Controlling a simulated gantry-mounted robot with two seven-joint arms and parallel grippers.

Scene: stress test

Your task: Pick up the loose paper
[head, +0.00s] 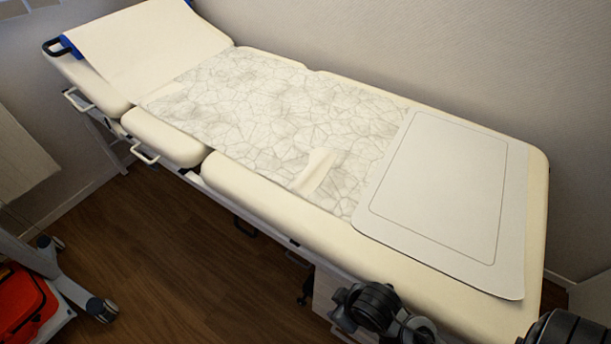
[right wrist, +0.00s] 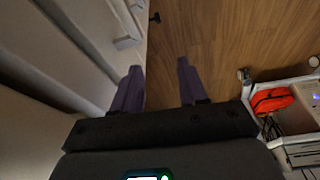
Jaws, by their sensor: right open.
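The loose paper (head: 265,105) is a crumpled, crease-marked whitish sheet lying over the middle of the cream padded exam table (head: 300,212) in the head view. A small plain folded-looking patch (head: 318,171) shows near its front edge. Its right end meets or goes under a flat pale pad (head: 440,185); I cannot tell which. My right gripper (right wrist: 160,68) is open and empty in the right wrist view, its two dark purple fingers pointing past the table's side above the floor. It is not touching the paper. My left gripper is not in view.
A smooth cover sheet (head: 150,45) lies on the raised headrest. The wall runs along the table's far side. A wheeled cart (head: 50,270) with a red bag (head: 25,305) stands at left. Wooden floor (head: 190,260) is open between cart and table.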

